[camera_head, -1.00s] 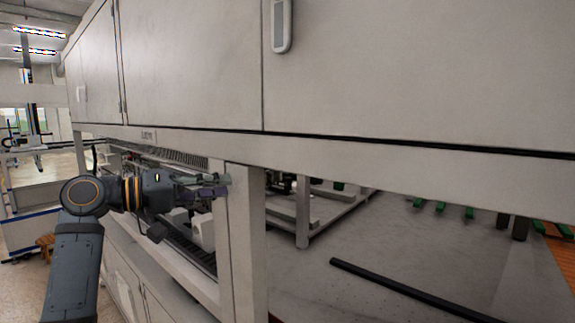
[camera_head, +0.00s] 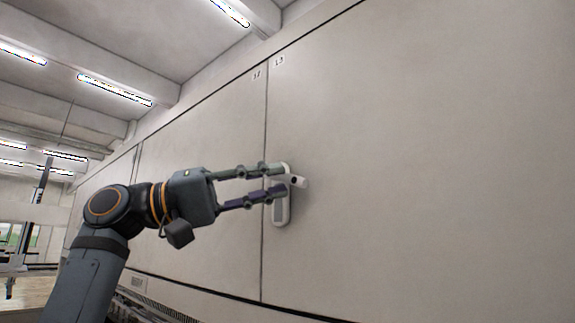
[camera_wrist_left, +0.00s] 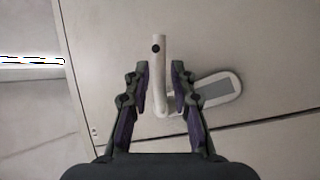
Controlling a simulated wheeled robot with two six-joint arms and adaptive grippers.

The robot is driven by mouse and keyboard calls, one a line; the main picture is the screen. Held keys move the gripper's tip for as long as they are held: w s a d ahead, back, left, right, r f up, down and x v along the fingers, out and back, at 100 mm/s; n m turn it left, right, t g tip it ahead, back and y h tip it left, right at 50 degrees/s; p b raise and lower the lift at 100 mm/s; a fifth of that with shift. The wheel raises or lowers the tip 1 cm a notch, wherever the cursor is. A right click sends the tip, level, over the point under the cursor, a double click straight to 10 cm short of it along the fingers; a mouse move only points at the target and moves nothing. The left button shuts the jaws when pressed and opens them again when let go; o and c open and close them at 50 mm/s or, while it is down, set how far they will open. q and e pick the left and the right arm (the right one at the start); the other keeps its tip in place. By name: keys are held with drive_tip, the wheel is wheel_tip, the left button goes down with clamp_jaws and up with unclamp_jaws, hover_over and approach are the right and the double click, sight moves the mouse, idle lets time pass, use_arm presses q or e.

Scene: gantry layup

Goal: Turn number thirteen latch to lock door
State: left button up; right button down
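The latch (camera_head: 280,212) is a white rounded plate with a grey inset and a short lever (camera_head: 299,181) sticking out, near the left edge of the door marked 13 (camera_head: 279,61). My left gripper (camera_head: 284,180) is at the latch, its two fingers above and below the lever. In the left wrist view the lever (camera_wrist_left: 160,72) stands between the open fingers (camera_wrist_left: 160,80), with a narrow gap on each side. The latch plate (camera_wrist_left: 216,92) lies behind the right finger there. My right gripper is not in view.
A door marked 12 (camera_head: 200,165) adjoins at the left across a narrow seam. The pale panel is flat and clear right of the latch. Ceiling lights (camera_head: 115,90) and a gantry post (camera_head: 40,195) show far left.

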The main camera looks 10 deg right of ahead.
sight(282, 179)
use_arm(q)
drive_tip(key=p+x, duration=0.1)
drive_tip(key=x, duration=0.2)
drive_tip(key=shift+s+d+r, duration=0.1)
drive_tip(key=shift+d, duration=0.15)
drive_tip(key=shift+a, duration=0.15)
clamp_jaws()
